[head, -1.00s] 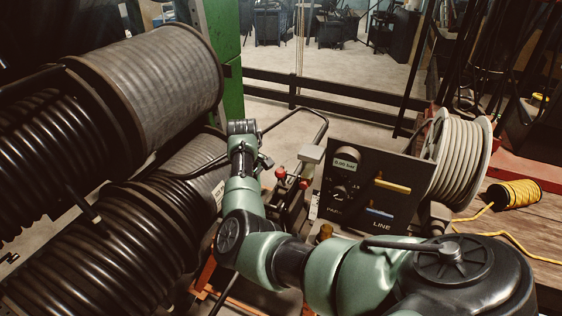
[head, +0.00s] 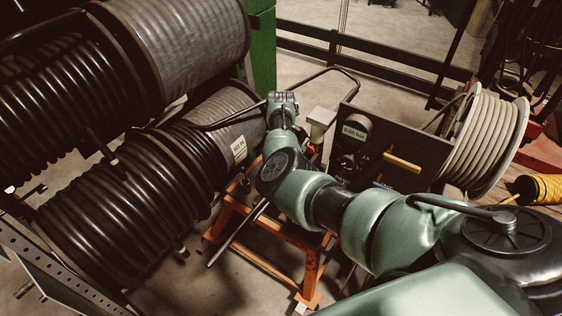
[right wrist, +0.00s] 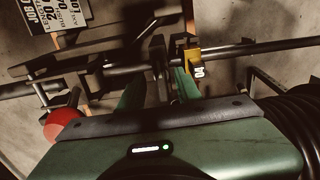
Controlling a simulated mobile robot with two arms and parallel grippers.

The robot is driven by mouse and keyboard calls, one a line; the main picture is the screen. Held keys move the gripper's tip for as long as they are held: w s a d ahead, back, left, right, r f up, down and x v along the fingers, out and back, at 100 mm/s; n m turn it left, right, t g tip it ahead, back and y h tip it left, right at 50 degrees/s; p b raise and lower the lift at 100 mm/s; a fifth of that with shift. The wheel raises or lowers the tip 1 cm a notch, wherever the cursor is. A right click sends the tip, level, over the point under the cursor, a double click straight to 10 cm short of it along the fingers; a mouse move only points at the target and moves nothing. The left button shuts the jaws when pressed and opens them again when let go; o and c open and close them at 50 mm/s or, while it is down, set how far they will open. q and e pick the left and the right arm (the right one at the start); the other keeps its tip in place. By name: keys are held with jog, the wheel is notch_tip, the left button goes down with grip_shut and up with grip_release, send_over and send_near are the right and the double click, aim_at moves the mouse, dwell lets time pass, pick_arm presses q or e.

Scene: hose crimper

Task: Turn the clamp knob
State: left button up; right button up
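My right arm comes in from the right in the head view, and its wrist end stands beside the hose crimper; its fingers cannot be made out there. In the right wrist view the green fingers of my right gripper (right wrist: 160,76) are apart. A dark upright part (right wrist: 158,58) shows between or just beyond them; I cannot tell whether they touch it. I cannot single out the clamp knob with certainty. A yellow block (right wrist: 193,63) on a dark bar is just right of the fingers. A red ball (right wrist: 62,125) is at the left. My left gripper is not in view.
A black panel (head: 417,150) with a gauge and dials stands right of my wrist. Large black hose reels (head: 130,215) fill the left. An orange stand (head: 310,262) is below my arm. A pale hose reel (head: 487,140) is at the right. A printed sign (right wrist: 75,15) shows top left.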

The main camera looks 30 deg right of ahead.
jog(key=shift+a, duration=0.1)
jog(key=shift+c, duration=1.3)
jog(key=c, duration=0.5)
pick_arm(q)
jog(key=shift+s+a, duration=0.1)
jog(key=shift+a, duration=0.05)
